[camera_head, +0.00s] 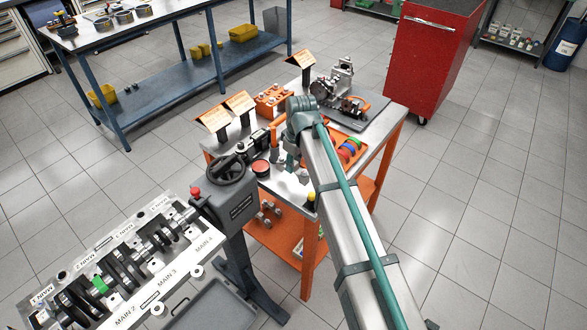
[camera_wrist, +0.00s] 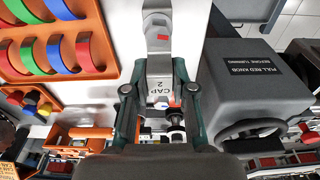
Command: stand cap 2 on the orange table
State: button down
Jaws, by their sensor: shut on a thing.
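Cap 2 (camera_wrist: 158,92), a grey metal piece with a "CAP 2" label, sits between the dark green fingers of my gripper (camera_wrist: 159,90) in the wrist view. The gripper is shut on it. The orange table (camera_head: 308,268) has a pale top and stands in the middle of the head view. My gripper is over this table, mostly hidden by my own arm. Cap 2 cannot be made out in the head view. Whether its underside touches the table top cannot be told. A grey part with a red mark (camera_wrist: 160,36) shows just beyond the cap.
An orange tray of coloured half rings (camera_wrist: 75,97) lies left in the wrist view. A grey stand housing with a handwheel (camera_wrist: 250,70) is close on the right. The engine block with crankshaft (camera_head: 110,260) is at lower left. Sign cards (camera_head: 240,102) stand along the table's back edge.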

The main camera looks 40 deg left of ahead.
aim_at(297, 164)
jog(key=shift+w+a+f+p, duration=0.15)
jog(key=shift+f+p, duration=0.15)
jog(key=shift+f, duration=1.4)
jog(key=shift+f, duration=0.2)
jog(key=c, duration=1)
grip_release()
jog(key=shift+o, duration=0.2)
jog(key=shift+r, duration=0.15)
notch_tip(297, 164, up, 12)
jog(key=d+b, duration=0.1)
jog(key=b, duration=0.1)
jog(key=shift+d, duration=0.3)
